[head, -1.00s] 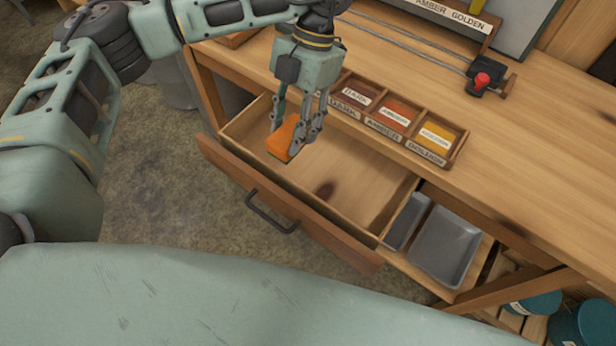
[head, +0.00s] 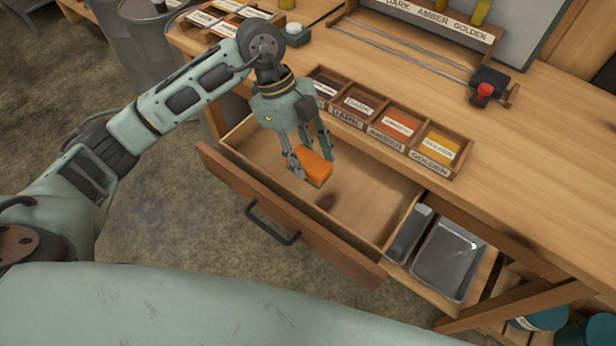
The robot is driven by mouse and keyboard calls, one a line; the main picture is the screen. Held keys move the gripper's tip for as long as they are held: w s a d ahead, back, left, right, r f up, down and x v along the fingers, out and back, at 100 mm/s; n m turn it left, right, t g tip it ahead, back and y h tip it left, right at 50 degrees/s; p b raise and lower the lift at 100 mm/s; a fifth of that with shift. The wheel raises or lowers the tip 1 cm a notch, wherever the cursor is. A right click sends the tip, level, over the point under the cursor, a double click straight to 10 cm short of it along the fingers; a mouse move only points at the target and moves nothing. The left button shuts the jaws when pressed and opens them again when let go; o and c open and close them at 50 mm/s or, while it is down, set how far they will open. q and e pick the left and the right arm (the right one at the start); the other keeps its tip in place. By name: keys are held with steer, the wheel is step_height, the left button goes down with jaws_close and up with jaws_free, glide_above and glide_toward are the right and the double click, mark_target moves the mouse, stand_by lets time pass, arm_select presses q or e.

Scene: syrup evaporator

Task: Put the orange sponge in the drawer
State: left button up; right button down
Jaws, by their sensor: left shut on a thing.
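The orange sponge (head: 312,168) is held between the fingers of my left gripper (head: 308,164). The gripper points down and is shut on the sponge, over the open drawer (head: 352,212). The drawer is wooden with a dark handle (head: 272,222) on its front, and it is pulled out from under the workbench. Its visible floor is bare wood. The sponge appears within the drawer's outline, but I cannot tell its exact height above the floor. My right gripper is not in view.
A sorting tray (head: 458,166) with labelled compartments stands on the bench edge just behind the drawer. Grey metal pans (head: 448,258) sit on a lower shelf to the right. A rail with a red knob (head: 485,89) lies further back on the bench.

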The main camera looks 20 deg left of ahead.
mark_target(298, 153)
arm_select(q)
step_height(298, 153, down, 7)
steer(key=shift+r, duration=0.15)
stand_by(0.4)
steer(key=o, duration=0.9)
steer(key=shift+c, duration=0.2)
steer(key=shift+r, duration=0.1)
steer(key=b+v, duration=0.1)
steer(key=v, duration=1)
steer(key=shift+a+r, duration=0.25)
steer(key=shift+r, duration=0.15)
